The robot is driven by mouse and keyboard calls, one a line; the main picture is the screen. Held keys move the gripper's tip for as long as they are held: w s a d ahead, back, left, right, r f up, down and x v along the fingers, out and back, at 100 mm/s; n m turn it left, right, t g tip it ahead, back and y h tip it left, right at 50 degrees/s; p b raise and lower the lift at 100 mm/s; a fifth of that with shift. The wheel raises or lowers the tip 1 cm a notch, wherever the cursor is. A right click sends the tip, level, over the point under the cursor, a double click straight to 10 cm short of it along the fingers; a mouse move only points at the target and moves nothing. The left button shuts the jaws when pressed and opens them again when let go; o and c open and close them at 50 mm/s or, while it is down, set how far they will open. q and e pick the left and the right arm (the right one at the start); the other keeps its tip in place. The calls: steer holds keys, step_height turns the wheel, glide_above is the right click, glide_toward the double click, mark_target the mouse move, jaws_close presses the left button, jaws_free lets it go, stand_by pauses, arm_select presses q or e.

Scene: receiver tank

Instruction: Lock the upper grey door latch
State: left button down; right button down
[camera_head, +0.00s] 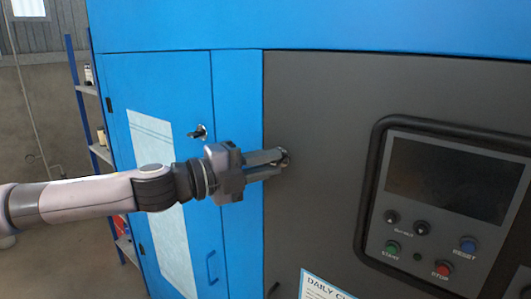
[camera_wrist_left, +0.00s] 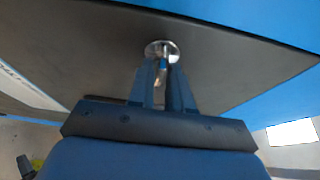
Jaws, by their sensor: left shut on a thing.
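The upper grey door latch (camera_head: 285,157) is a small, round, shiny metal fitting near the left edge of the dark grey door (camera_head: 330,100). My left gripper (camera_head: 280,163) reaches it from the left, and its fingers are shut on the latch. In the left wrist view, the round metal base of the latch (camera_wrist_left: 162,51) shows just beyond the fingertips (camera_wrist_left: 166,80). The fingers hide part of the latch handle, so its exact turn is hard to tell. My right gripper is in neither view.
A second latch (camera_head: 198,132) sits on the blue panel left of the grey door, close above my left wrist. A control panel (camera_head: 445,190) with a dark screen and several buttons is at the right. A blue handle (camera_head: 212,268) is below my arm. Shelves stand far left.

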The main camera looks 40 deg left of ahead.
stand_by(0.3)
arm_select(q)
steer(key=c, duration=1.2)
jaws_free()
steer(key=shift+b+v, duration=3.6)
steer(key=shift+b, duration=1.8)
